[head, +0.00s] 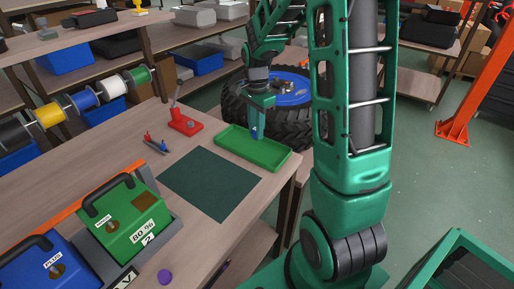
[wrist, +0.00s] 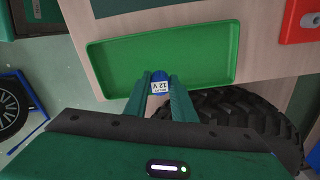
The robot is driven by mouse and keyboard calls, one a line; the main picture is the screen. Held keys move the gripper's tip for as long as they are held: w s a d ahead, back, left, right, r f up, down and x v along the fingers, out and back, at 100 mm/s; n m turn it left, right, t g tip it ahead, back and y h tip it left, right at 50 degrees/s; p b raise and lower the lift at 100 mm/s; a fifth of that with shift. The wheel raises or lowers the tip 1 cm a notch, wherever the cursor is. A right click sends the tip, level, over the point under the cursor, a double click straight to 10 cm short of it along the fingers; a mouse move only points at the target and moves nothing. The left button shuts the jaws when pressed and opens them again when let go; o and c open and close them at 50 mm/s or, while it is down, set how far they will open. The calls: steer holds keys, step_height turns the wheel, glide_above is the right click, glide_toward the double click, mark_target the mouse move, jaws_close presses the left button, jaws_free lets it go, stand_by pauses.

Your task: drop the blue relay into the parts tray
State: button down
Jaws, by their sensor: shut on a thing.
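The green parts tray (head: 274,160) lies at the right corner of the workbench, and no object shows on its floor. It also fills the upper middle of the wrist view (wrist: 205,55). My gripper (head: 257,131) is shut on the blue relay (wrist: 158,77), which has a white "12 V" label. The relay is held over the tray; in the wrist view it overlaps the tray's near rim. In the head view only a small blue part of the relay (head: 254,132) shows between the fingers. I cannot tell its exact height above the tray.
A dark green mat (head: 210,184) lies beside the tray. A red block with a lever (head: 184,122) and small red and blue parts (head: 156,143) stand behind it. A large black tire (head: 235,111) stands on the floor beyond the bench edge.

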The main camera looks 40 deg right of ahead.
steer(key=shift+f, duration=1.55)
steer(key=c, duration=1.4)
jaws_free()
steer(key=shift+r, duration=0.1)
step_height(320, 180, up, 11)
steer(key=shift+f, duration=0.2)
